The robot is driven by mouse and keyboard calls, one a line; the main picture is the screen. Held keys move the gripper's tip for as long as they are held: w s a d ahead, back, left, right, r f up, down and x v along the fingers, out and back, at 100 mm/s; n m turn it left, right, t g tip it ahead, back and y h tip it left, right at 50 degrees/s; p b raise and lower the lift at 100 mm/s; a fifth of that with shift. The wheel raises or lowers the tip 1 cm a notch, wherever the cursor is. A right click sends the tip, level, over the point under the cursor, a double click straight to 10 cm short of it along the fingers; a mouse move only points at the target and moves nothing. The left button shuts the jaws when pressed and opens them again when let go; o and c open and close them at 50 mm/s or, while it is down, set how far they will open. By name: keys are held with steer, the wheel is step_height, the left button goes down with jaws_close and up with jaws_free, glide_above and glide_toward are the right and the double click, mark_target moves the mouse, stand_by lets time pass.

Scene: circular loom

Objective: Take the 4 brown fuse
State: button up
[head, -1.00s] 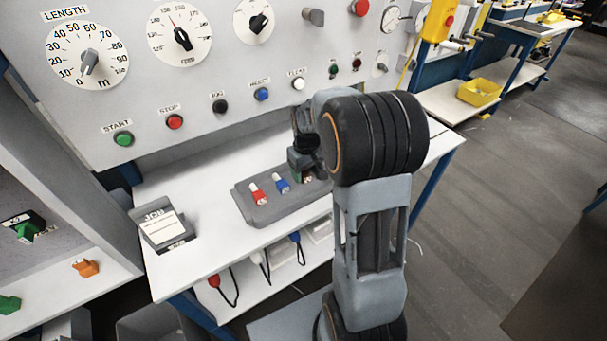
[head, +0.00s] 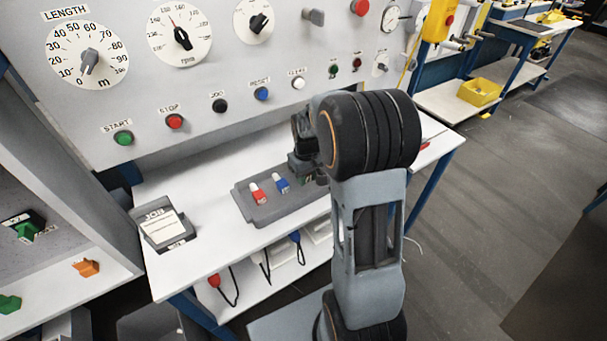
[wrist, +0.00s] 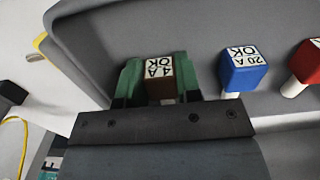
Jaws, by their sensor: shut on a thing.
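The brown fuse (wrist: 160,88), its top marked "4 A OK", sits between the green fingers of my gripper (wrist: 157,80) in the wrist view. My gripper is shut on it. The fuse is at the grey tray (wrist: 92,45), and I cannot tell whether it is clear of its slot. In the head view my gripper (head: 302,168) is at the right part of the tray (head: 262,216), mostly hidden by my arm, and the fuse is hidden.
A blue fuse (wrist: 242,68) marked "20 A OK" stands close to the right of my gripper, then a red fuse (head: 258,193). The control panel (head: 215,65) rises behind the white bench (head: 195,270). A job card holder (head: 165,226) stands at the left.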

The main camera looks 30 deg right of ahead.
steer(key=shift+r, duration=0.1)
steer(key=shift+c, duration=0.3)
steer(key=shift+r, duration=0.6)
steer(key=s+a+r+b, duration=0.1)
steer(key=s+a+r, duration=0.5)
steer(key=s+r, duration=0.5)
steer(key=shift+s+a+r, duration=0.2)
steer(key=shift+s+r, duration=0.1)
steer(key=shift+s, duration=0.4)
